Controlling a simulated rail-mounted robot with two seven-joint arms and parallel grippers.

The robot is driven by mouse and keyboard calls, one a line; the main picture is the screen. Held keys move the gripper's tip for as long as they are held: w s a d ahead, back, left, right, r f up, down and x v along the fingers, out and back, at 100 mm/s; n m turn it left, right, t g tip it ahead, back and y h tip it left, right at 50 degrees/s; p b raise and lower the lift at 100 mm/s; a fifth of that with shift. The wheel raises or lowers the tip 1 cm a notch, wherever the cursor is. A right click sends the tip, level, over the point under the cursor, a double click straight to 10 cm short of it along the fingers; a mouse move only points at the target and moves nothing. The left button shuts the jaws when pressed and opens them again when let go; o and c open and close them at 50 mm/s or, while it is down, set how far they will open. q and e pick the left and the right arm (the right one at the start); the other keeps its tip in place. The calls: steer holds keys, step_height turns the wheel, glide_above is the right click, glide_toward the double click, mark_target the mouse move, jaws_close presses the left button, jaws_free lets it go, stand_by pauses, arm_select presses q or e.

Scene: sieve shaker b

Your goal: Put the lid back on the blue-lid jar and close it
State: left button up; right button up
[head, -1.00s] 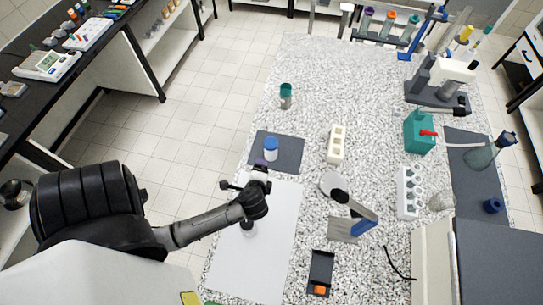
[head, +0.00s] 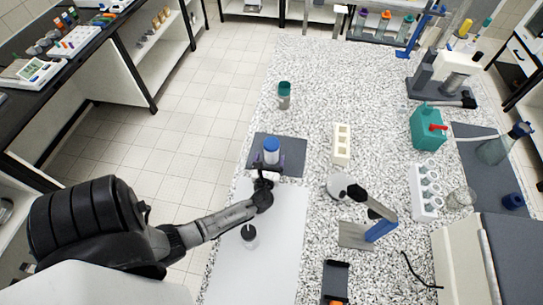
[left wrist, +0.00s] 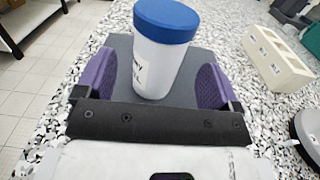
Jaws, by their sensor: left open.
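The blue-lid jar (head: 271,157) stands upright on a dark mat (head: 291,142). It is white with a label, and its blue lid (head: 271,144) sits on top; I cannot tell whether the lid is tight. My left gripper (head: 268,174) is open at the near side of the jar. In the left wrist view the white jar body (left wrist: 155,68) stands between and slightly beyond the purple fingers of my left gripper (left wrist: 154,80), with visible gaps on both sides. The blue lid (left wrist: 167,18) is above finger height there. My right gripper is not in view.
A teal-capped jar (head: 284,96) stands behind the mat. A cream block with wells (head: 341,145) is to the right. A small dark-topped container (head: 249,236) stands on the white sheet (head: 275,250) below my left forearm. A blue-and-black device (head: 380,225) stands further right.

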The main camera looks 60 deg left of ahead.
mark_target(270, 155)
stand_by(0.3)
arm_select(q)
steer(key=shift+x, duration=2.5)
steer(key=c, duration=1.1)
